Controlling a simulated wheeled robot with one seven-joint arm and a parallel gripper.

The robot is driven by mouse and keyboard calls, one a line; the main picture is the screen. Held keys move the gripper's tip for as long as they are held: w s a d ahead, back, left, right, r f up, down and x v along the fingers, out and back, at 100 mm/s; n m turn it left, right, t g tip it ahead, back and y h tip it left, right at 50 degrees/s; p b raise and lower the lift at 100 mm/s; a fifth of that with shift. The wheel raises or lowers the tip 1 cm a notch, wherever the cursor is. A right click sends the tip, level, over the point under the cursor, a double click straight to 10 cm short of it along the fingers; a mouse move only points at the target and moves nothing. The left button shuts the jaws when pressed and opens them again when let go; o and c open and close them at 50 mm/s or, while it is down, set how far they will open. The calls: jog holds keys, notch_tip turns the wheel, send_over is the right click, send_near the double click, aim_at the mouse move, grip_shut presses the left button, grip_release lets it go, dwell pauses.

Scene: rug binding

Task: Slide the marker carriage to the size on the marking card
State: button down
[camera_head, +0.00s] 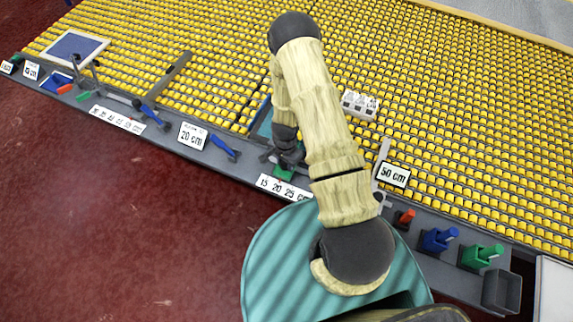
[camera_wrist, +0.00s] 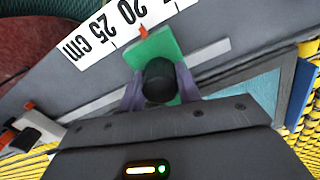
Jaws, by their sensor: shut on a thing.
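The green marker carriage (camera_wrist: 152,47) has a dark round knob (camera_wrist: 160,80) and a small red pointer (camera_wrist: 142,31). My gripper (camera_wrist: 161,92) is shut on the knob, one finger on each side. In the head view the carriage (camera_head: 284,173) is partly hidden under my gripper (camera_head: 286,157), just above the 15, 20, 25 scale (camera_head: 283,187). A white card reading 20 cm (camera_head: 192,136) stands to the left; its smaller top line is unreadable.
A 50 cm card (camera_head: 393,174) stands to the right, with red, blue (camera_head: 437,240) and green (camera_head: 482,256) handled pieces beyond it. Blue levers (camera_head: 223,147) and another scale (camera_head: 117,119) line the grey rail to the left.

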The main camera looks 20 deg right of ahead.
jog(key=shift+w+d, duration=0.15)
jog(key=shift+w, duration=0.05)
jog(key=c, duration=1.1)
grip_release()
jog(key=shift+o, duration=0.5)
jog(key=shift+s, duration=0.1)
jog(key=shift+r, duration=0.15)
notch_tip(320, 180, up, 17)
jog(key=b, duration=0.2)
jog(key=shift+b, duration=0.4)
jog(key=shift+r, duration=0.1)
